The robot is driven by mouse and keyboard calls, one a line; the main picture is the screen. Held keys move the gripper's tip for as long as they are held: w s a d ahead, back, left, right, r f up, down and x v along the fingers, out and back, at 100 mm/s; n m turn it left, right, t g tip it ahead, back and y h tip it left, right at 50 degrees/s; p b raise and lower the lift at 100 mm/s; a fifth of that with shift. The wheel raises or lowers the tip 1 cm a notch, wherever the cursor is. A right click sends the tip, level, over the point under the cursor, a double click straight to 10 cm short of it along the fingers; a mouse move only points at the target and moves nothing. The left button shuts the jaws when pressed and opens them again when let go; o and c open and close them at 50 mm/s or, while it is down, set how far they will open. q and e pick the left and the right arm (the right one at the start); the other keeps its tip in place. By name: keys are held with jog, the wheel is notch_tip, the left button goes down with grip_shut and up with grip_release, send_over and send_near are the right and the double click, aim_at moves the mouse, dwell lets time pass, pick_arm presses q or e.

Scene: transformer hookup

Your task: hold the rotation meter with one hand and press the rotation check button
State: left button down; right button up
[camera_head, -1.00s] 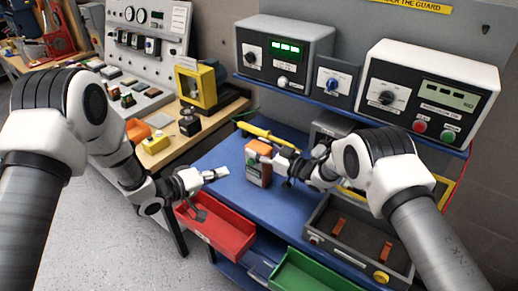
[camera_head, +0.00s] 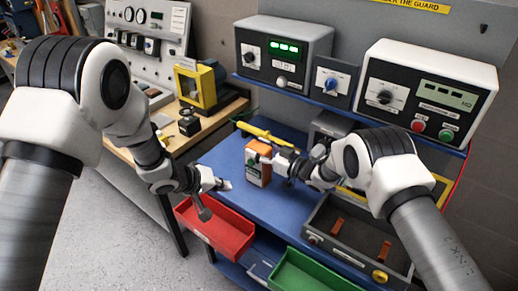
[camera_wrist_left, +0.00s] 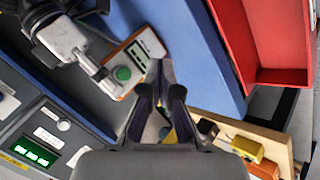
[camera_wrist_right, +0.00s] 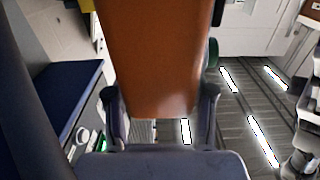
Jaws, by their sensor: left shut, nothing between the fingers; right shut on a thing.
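The rotation meter (camera_head: 258,165) is an orange-and-white box over the blue bench top. My right gripper (camera_head: 270,161) is shut on its upper part. In the right wrist view its orange back (camera_wrist_right: 155,55) fills the space between the fingers. In the left wrist view the meter (camera_wrist_left: 143,47) shows a small display and a round green button (camera_wrist_left: 123,73), with my right gripper at its edge. My left gripper (camera_head: 225,185) is shut and empty, a little left of the meter and apart from it. Its closed fingertips (camera_wrist_left: 160,80) point beside the meter. I cannot tell whether the meter touches the bench.
A red bin (camera_head: 215,232) and a green bin (camera_head: 305,275) sit at the bench front. A grey tray (camera_head: 330,225) is at right. A yellow tool (camera_head: 262,133) lies behind the meter. Instrument boxes (camera_head: 425,92) stand on the shelf. A yellow-framed device (camera_head: 196,86) stands on the wooden table.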

pick_arm(q)
jog(key=w+d, duration=0.4)
jog(key=w, duration=0.2)
jog(key=shift+w+d, duration=0.2)
jog(key=shift+w, duration=0.05)
dwell(1.1)
jog(key=shift+w+d, duration=0.25)
jog(key=shift+w, duration=0.05)
jog(key=shift+w+d, duration=0.25)
jog(key=shift+w, duration=0.1)
dwell(0.6)
jog(key=shift+s+a, duration=0.5)
jog(key=shift+s, duration=0.2)
jog(key=s+a, duration=0.1)
jog(key=s, duration=0.1)
jog(key=s+a, duration=0.2)
jog(key=shift+s+a, duration=0.3)
jog(key=shift+s, duration=0.1)
